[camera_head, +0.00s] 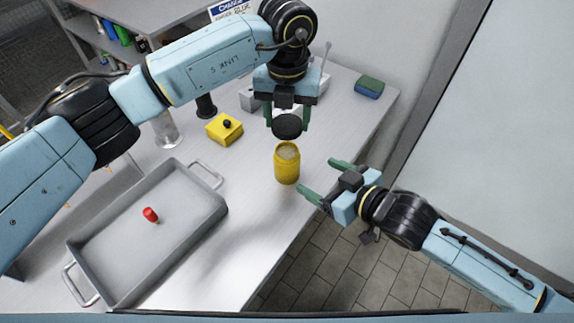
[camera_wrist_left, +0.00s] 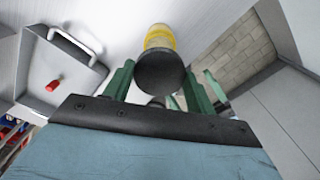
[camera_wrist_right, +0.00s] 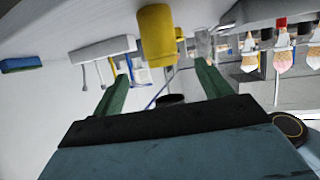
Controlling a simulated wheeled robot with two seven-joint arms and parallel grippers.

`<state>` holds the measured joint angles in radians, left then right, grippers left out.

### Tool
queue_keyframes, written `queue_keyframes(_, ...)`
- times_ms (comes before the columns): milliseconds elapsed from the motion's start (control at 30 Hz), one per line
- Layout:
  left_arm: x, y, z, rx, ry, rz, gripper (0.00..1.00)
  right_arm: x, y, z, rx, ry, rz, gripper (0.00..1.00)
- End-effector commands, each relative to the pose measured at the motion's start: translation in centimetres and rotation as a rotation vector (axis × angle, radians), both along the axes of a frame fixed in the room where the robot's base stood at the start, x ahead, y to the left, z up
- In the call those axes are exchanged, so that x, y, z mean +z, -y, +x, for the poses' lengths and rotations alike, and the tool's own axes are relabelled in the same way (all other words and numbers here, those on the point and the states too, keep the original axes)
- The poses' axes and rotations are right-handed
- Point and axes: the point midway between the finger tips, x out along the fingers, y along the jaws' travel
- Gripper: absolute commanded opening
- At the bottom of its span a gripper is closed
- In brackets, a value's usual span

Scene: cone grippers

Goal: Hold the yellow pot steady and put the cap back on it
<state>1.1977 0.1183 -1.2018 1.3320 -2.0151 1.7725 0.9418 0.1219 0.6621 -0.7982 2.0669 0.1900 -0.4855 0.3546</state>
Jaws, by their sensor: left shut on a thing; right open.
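The yellow pot (camera_head: 287,165) stands upright near the table's right edge, its top open with pale contents showing. The black cap (camera_head: 287,126) is held by my left gripper (camera_head: 288,122), shut on it, just above and slightly behind the pot in the head view. In the left wrist view the cap (camera_wrist_left: 161,72) sits between the fingers and covers part of the pot (camera_wrist_left: 160,36). My right gripper (camera_head: 318,178) is open and empty, to the right of the pot, its fingers pointing towards it. In the right wrist view the pot (camera_wrist_right: 157,35) is ahead between the fingertips, apart from them.
A grey tray (camera_head: 110,262) with a red piece (camera_head: 150,214) lies at left. A yellow box with a black knob (camera_head: 224,130), a clear cylinder (camera_head: 166,130) and a green-blue sponge (camera_head: 369,86) stand farther back. The table's edge drops to a tiled floor just right of the pot.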

Motion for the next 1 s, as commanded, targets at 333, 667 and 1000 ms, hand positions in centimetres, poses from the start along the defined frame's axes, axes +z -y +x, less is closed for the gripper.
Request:
queue_keyframes(333, 0.0, 0.0, 0.0, -0.001, 0.000, 0.000, 0.32, -0.9, -1.6, 1.8, -0.002, 0.001, 0.002, 0.77)
queue_keyframes(667, 0.0, 0.0, 0.0, -0.001, 0.000, 0.000, 0.32, -3.3, -5.5, 6.0, -0.001, 0.000, 0.000, 0.77)
queue_keyframes(1000, 0.0, 0.0, 0.0, -0.001, 0.000, 0.000, 0.32, -4.5, -7.4, 8.1, -0.001, 0.000, -0.001, 0.77)
